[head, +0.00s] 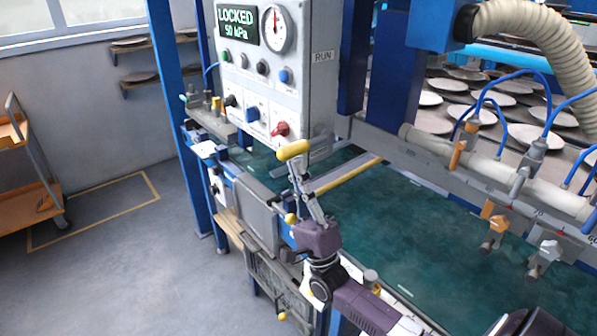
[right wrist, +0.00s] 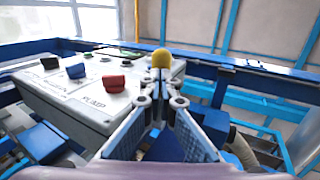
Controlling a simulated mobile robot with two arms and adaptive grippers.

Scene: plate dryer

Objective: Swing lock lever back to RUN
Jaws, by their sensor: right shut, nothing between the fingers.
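The lock lever's yellow grip (head: 293,150) sticks out near the lower right corner of the control panel, under the side marked RUN (head: 323,56). Its rounded yellow end (right wrist: 162,58) shows just past the fingertips in the right wrist view. The panel display (head: 237,24) reads LOCKED, 50 kPa. My right gripper (head: 297,170) points up at the lever from below, with its fingers shut and nothing between them. The fingertips are at or very near the yellow grip; I cannot tell whether they touch. The fingers hide part of the lever. My left gripper is out of view.
The panel (head: 290,90) carries a round gauge (head: 276,28) and several knobs, including a red one (head: 280,129) close to the lever. A yellow bar (head: 348,176) crosses the green belt (head: 430,230) behind my gripper. A blue post (head: 181,110) stands left.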

